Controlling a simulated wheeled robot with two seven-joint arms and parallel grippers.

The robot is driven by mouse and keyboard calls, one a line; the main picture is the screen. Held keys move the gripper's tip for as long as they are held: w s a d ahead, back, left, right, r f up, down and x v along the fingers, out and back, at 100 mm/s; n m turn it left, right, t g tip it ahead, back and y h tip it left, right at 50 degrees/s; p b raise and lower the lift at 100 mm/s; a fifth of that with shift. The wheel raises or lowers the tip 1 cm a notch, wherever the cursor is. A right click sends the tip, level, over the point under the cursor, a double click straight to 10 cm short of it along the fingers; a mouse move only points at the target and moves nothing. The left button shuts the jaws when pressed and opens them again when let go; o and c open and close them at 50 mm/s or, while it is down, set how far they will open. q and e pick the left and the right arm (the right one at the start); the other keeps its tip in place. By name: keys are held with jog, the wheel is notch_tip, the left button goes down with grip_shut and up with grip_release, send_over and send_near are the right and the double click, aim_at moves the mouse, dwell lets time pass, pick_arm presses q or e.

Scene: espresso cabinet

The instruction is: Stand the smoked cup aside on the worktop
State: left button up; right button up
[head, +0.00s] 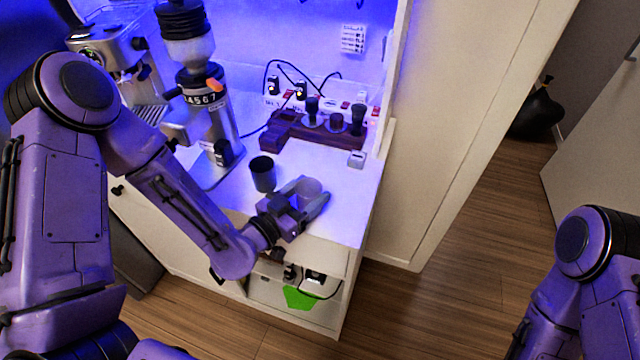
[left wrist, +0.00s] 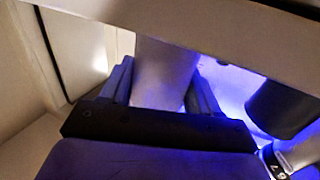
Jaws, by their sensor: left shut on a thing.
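The smoked cup (head: 308,188), a greyish see-through cup, is between the fingers of my left gripper (head: 311,196) near the front edge of the worktop (head: 348,205). The gripper is shut on it, and the fingers hide part of its sides. In the left wrist view the cup (left wrist: 165,72) stands out between the two dark fingers (left wrist: 162,92). I cannot tell whether its base touches the worktop. My right arm shows at the lower right of the head view, but its gripper is out of the picture.
A dark cup (head: 262,174) stands just left of the held cup. A grinder (head: 208,125) and an espresso machine (head: 120,50) are at the left. A wooden holder (head: 318,134) with tools is at the back. Bare worktop lies right of the gripper.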

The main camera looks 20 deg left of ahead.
aim_at(316, 188)
pick_arm(q)
jog(key=p+x, duration=0.2)
jog(key=x, duration=0.2)
jog(key=shift+r, duration=0.15)
jog(key=shift+f, duration=0.25)
jog(key=shift+a+f+b, duration=0.1)
jog(key=shift+f+b, duration=0.15)
jog(key=shift+b, duration=0.05)
jog(key=o, duration=1.1)
jog(key=shift+c, duration=0.2)
jog(key=shift+r, duration=0.1)
